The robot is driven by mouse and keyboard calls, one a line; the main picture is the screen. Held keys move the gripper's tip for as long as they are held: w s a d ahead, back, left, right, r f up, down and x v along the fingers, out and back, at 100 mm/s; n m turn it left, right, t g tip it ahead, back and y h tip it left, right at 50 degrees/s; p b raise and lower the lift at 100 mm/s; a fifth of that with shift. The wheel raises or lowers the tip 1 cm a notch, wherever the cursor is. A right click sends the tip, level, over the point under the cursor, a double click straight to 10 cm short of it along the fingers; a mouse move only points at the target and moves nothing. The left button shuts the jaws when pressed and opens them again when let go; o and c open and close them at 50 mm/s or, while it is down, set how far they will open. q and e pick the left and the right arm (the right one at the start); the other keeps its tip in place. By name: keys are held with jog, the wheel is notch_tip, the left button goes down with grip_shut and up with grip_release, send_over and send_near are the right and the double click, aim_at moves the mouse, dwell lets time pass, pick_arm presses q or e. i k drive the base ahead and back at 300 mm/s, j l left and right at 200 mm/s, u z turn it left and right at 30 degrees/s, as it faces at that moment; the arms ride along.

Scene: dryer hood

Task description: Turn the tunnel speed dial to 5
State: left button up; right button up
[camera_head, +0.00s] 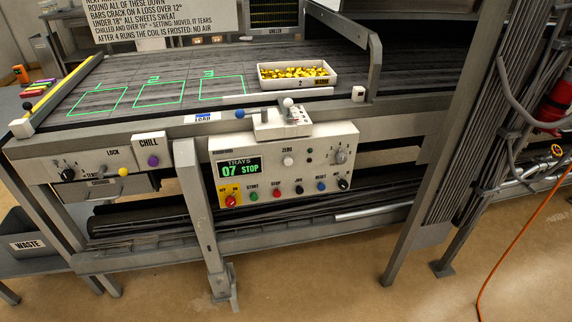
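A beige control panel (284,168) hangs on the front of the bench, with a lit display (240,167) reading "TRAYS 07 STOP". A grey rotary dial (341,157) with small marks around it sits at the panel's upper right. A black knob (344,184) sits below it. The dial's label and pointer setting are too small to read, so I cannot tell for certain that it is the tunnel speed dial. Another black knob (67,174) is on the left panel near "LOCK". Neither of my grippers is in view.
The panel also carries a red button (231,201) and several small coloured buttons. A lever box (282,122) stands above it. A white tray of yellow pieces (297,75) lies on the bench top. A grey post (205,220) stands left of the panel. The floor in front is clear.

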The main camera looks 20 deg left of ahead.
aim_at(341, 158)
jog(key=i+l, duration=0.15)
jog(key=l, duration=0.15)
jog(key=i+l+u, duration=0.15)
jog(key=i+l, duration=0.2)
jog(key=l, duration=0.25)
jog(key=i+l+u, duration=0.15)
jog(key=l, duration=0.15)
